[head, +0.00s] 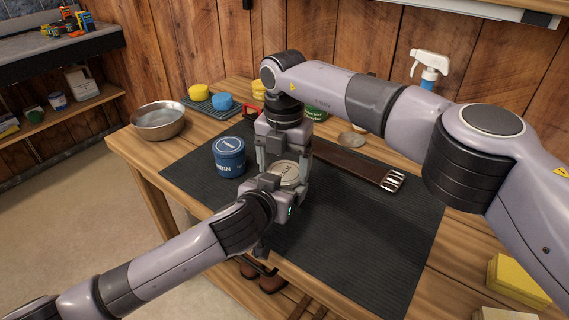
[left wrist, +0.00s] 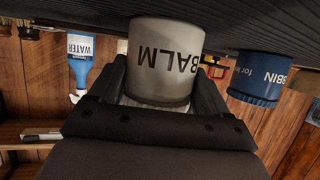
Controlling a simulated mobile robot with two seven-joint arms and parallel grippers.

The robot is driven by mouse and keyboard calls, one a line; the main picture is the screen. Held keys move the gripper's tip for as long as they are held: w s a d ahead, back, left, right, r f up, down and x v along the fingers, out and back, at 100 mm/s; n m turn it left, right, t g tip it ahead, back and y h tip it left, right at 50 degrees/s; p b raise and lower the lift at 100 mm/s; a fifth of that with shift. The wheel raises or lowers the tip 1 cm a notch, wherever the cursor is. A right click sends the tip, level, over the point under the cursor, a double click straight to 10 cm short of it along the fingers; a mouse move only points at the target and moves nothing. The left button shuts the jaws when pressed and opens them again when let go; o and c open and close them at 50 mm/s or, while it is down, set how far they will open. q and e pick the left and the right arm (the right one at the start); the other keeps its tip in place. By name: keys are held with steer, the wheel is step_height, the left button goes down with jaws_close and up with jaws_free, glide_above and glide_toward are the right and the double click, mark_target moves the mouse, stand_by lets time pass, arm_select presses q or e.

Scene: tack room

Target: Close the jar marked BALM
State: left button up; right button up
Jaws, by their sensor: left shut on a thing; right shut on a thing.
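The pale BALM jar (left wrist: 165,60) shows upside down in the left wrist view, its base by the dark mat. My left gripper (left wrist: 165,98) is shut around its sides. In the head view my left gripper (head: 277,191) comes in low from the front. My right gripper (head: 284,168) points down from above, its fingers on either side of a pale round lid (head: 287,173) at the jar's top. It is shut on this lid. The fingers hide the seam, so I cannot tell how the lid sits on the jar.
A blue jar (head: 229,157) stands close on the left. A brown strap (head: 345,164) with a buckle and a small round disc (head: 352,139) lie to the right. A metal bowl (head: 158,121) and a spray bottle (head: 428,72) stand farther off. The mat's front right (head: 375,240) is clear.

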steer(key=shift+f, duration=0.4)
steer(key=shift+s+r, duration=0.15)
steer(key=shift+s+a+r, duration=0.15)
steer(key=shift+r, duration=0.1)
steer(key=shift+r, duration=0.2)
stand_by(0.7)
steer(key=shift+w+d+f, duration=0.15)
steer(key=shift+f, duration=0.25)
steer(key=shift+w+d+f, duration=0.1)
steer(key=shift+w+f, duration=0.05)
steer(key=shift+f, duration=0.2)
stand_by(0.5)
steer(key=shift+r, duration=0.2)
steer(key=shift+s+r, duration=0.15)
steer(key=shift+s+a+r, duration=0.1)
stand_by(0.4)
steer(key=shift+r, duration=0.3)
stand_by(0.4)
